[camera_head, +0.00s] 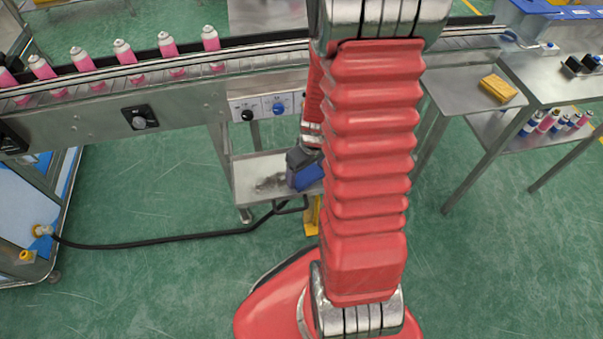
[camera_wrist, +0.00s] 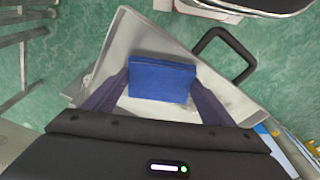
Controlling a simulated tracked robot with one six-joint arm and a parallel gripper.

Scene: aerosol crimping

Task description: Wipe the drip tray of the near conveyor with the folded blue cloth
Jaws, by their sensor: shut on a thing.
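The folded blue cloth (camera_wrist: 162,79) is between the two dark fingers of my gripper (camera_wrist: 161,84), which is shut on it. In the head view the cloth (camera_head: 309,178) shows below my gripper (camera_head: 302,163), at the right part of the drip tray (camera_head: 252,167). The metal drip tray lies low under the near conveyor (camera_head: 178,103); the wrist view shows its raised rim (camera_wrist: 117,38) around the cloth. A grey smudge (camera_head: 270,182) marks the tray left of the cloth. I cannot tell whether the cloth touches the tray. My arm hides the tray's right end.
Several pink cans (camera_head: 122,51) stand along the conveyor. A black hose (camera_head: 170,243) runs across the floor to the tray's front. A side table (camera_head: 455,92) at the right holds a yellow sponge-like block (camera_head: 498,88). Green floor in front is mostly clear.

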